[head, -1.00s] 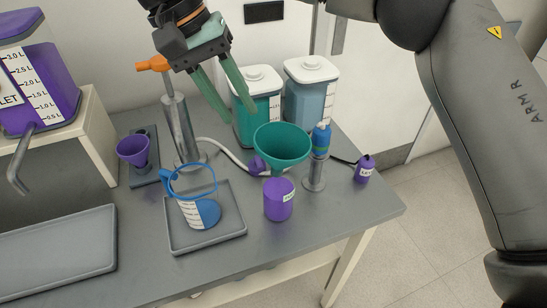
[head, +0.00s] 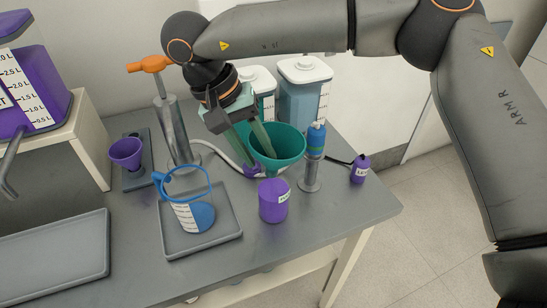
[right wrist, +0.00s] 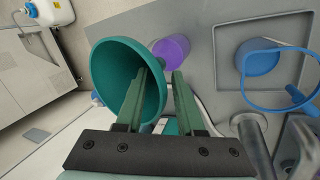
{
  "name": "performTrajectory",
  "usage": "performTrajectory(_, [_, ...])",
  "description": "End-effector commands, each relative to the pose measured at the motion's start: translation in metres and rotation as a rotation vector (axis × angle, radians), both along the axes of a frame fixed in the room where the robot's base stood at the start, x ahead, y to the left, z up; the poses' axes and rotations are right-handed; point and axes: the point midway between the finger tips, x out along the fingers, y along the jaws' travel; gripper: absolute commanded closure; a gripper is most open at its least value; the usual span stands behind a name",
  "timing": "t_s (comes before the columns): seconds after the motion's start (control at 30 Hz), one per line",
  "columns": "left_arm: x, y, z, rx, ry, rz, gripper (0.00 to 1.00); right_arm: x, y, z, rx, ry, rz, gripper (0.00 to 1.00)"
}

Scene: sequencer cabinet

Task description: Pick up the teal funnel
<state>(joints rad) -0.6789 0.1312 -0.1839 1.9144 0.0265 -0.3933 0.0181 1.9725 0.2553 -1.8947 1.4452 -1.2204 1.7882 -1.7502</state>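The teal funnel (head: 290,146) stands mouth up, tilted little, behind the purple cup (head: 273,203). A purple piece (head: 252,171) sits at its lower left, and its spout is mostly hidden. In the right wrist view the funnel's wide mouth (right wrist: 108,75) is at the left. My right gripper (head: 260,159) is open across the funnel's left wall. One finger is inside the mouth and one outside, as the right wrist view also shows (right wrist: 161,78). I see a gap between the fingers and cannot tell whether either touches the wall. My left gripper is not in view.
Lidded containers (head: 303,95) are behind. A blue-handled jug (head: 190,205) stands on a grey tray (head: 226,242). An orange-topped metal cylinder (head: 174,130) and a small purple funnel (head: 126,153) are left.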

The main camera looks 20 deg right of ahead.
Motion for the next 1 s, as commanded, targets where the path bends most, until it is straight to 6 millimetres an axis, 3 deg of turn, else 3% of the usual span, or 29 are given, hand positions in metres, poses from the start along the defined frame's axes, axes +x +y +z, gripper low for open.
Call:
performTrajectory(0.07, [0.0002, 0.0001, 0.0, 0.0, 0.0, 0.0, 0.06, 0.0, 0.0, 0.0001, 0.0, 0.0, 0.0, 0.63])
performTrajectory(0.4, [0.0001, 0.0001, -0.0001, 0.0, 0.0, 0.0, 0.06, 0.0, 0.0002, 0.0005, -0.001, 0.0, 0.0, 1.0])
performTrajectory(1.0, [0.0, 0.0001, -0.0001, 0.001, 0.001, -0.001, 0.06, 0.0, 0.0003, 0.0007, -0.001, 0.001, 0.001, 1.0])
